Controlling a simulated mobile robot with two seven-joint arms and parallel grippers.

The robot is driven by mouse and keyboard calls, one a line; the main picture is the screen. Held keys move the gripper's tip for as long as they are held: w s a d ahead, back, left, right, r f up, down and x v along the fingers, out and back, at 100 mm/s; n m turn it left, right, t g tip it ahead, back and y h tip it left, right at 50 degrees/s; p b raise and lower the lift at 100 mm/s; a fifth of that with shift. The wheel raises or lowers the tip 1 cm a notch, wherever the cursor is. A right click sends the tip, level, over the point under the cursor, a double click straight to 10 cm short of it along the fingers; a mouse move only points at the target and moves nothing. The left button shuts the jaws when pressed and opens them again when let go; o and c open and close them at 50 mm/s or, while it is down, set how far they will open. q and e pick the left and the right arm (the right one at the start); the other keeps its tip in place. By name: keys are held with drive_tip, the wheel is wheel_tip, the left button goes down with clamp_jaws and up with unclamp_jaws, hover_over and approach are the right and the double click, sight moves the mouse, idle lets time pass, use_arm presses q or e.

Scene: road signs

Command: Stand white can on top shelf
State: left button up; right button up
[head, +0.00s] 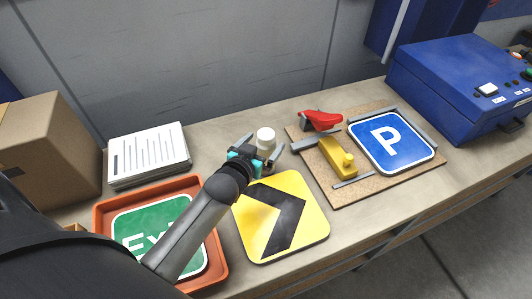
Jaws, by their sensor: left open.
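A small white can (265,137) stands on the workbench near its middle, in the head view. My left gripper (262,154) is at the can, with its fingers apart on either side of it. The gripper and wrist hide the can's lower part, and I cannot tell whether the fingers touch it. My right gripper is not in view. No top shelf is clearly visible.
A yellow arrow sign (312,222) lies right of my left forearm. An orange tray (221,270) holds a green sign (185,207). A board (318,168) carries a blue P sign (366,155), red tool (321,121) and yellow tool (335,155). A blue case (440,80) stands right.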

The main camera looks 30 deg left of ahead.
use_arm(q)
drive_tip(key=x, duration=0.5)
drive_tip(key=shift+s+d+f, duration=0.15)
drive_tip(key=shift+f, duration=0.1)
clamp_jaws()
idle(0.7)
drive_tip(key=shift+r, duration=0.1)
